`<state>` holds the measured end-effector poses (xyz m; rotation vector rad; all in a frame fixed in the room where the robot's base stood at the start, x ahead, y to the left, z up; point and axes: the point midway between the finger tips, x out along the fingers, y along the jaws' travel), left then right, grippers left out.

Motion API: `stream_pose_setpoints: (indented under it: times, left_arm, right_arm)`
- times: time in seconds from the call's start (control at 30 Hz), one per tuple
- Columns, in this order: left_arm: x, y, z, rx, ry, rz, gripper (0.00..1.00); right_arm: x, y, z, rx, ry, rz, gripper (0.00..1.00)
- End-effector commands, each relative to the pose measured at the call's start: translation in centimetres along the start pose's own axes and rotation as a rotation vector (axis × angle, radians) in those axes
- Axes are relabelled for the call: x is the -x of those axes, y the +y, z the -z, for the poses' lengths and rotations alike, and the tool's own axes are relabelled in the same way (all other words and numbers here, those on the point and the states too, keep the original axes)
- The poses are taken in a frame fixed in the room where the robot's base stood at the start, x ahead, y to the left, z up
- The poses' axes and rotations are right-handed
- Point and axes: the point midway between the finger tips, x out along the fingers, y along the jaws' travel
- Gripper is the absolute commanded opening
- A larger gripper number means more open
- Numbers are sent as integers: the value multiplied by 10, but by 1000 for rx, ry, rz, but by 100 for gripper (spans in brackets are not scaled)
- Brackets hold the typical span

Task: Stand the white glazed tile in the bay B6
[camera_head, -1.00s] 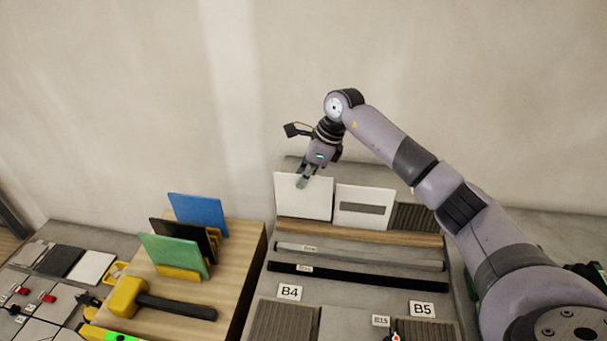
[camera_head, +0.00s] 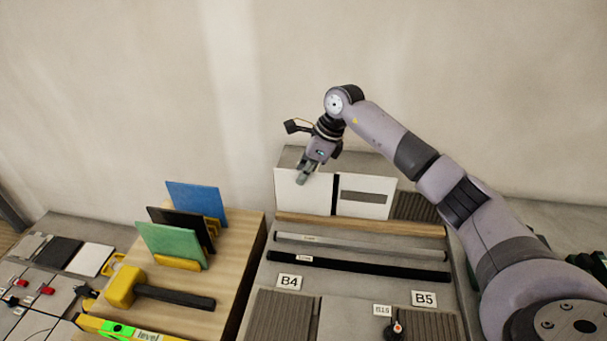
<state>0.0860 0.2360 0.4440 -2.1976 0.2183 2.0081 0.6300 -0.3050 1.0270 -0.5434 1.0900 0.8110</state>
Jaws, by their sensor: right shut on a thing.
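The white glazed tile (camera_head: 312,200) stands upright at the back of the grey stand, behind a wooden strip. My right gripper (camera_head: 301,179) is shut on its top edge, coming from above. A white panel with a grey stripe (camera_head: 378,204) stands just right of the tile, with a narrow dark gap between them. No B6 label is readable; B4 (camera_head: 289,282) and B5 (camera_head: 424,298) mark places lower on the stand. I cannot tell whether the tile's lower edge rests on the stand. My left gripper is not in view.
Left of the stand, a wooden board (camera_head: 242,247) bears blue (camera_head: 195,203), black and green (camera_head: 171,244) upright tiles and a yellow mallet (camera_head: 125,287). A grey rail (camera_head: 360,247) and black rail (camera_head: 360,269) cross the stand. A ribbed panel (camera_head: 415,207) stands farther right.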

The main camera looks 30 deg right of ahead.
Motion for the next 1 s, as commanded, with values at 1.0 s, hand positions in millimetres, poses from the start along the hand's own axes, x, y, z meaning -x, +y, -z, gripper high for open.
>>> stream_pose_setpoints:
  times: [1.0]
  left_arm:
    - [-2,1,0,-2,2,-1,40]
  right_arm:
    - [1,-6,-1,0,-3,1,0]
